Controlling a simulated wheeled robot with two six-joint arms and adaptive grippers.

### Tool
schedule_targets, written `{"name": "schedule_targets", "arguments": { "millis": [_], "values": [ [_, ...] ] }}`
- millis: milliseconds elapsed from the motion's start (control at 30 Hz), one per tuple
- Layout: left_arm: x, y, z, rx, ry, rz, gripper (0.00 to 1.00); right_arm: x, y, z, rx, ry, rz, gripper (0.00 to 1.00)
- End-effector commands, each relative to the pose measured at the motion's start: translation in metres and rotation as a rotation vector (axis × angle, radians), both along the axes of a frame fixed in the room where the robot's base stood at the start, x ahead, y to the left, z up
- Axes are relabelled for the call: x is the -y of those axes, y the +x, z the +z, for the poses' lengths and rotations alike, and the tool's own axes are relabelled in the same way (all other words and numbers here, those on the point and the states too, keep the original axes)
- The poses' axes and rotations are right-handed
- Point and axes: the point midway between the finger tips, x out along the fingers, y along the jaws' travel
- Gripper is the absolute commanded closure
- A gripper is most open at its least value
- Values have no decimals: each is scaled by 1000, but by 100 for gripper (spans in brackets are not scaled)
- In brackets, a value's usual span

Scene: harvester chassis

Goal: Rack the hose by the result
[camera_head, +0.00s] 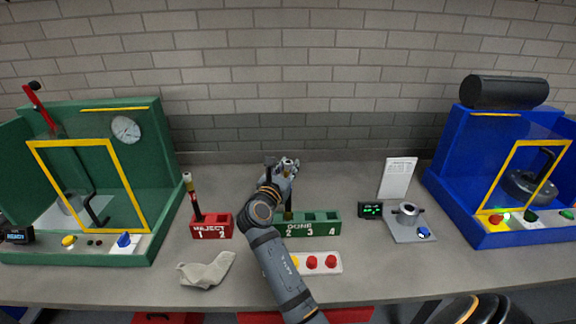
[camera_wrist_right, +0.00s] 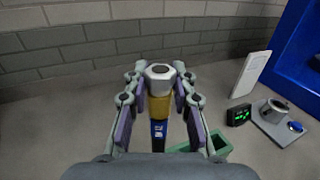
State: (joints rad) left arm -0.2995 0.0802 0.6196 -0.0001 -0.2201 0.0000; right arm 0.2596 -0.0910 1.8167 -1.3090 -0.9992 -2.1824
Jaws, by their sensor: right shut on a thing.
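My right gripper (camera_head: 287,165) is above the green DONE rack (camera_head: 322,229) and shut on a hose (camera_head: 289,199). In the right wrist view the hose (camera_wrist_right: 160,105) stands between the fingers (camera_wrist_right: 158,95), with a silver hex end, a brass-coloured collar and a blue band. Its black lower part reaches down to the rack near slot 2; I cannot tell whether it is inside the slot. Slots 3 and 4 look empty; slot 1 is hidden by my arm. The red REJECT rack (camera_head: 213,232) has another hose (camera_head: 192,196) leaning in slot 1. My left gripper is out of view.
A green machine (camera_head: 140,180) stands left, a blue machine (camera_head: 460,165) right. A cloth (camera_head: 206,269), a red-button panel (camera_head: 325,263), a small display (camera_head: 370,210), a round fixture (camera_head: 408,214) and a white card (camera_head: 397,178) are around the racks.

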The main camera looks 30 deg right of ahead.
Motion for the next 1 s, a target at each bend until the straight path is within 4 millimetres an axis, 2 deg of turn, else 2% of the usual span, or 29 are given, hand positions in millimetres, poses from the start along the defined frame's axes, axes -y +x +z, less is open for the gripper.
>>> {"name": "schedule_targets", "arguments": {
  "millis": [1000],
  "values": [
    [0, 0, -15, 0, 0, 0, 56, 0, 0, -33, 1, -1, 0, 100]
  ]
}}
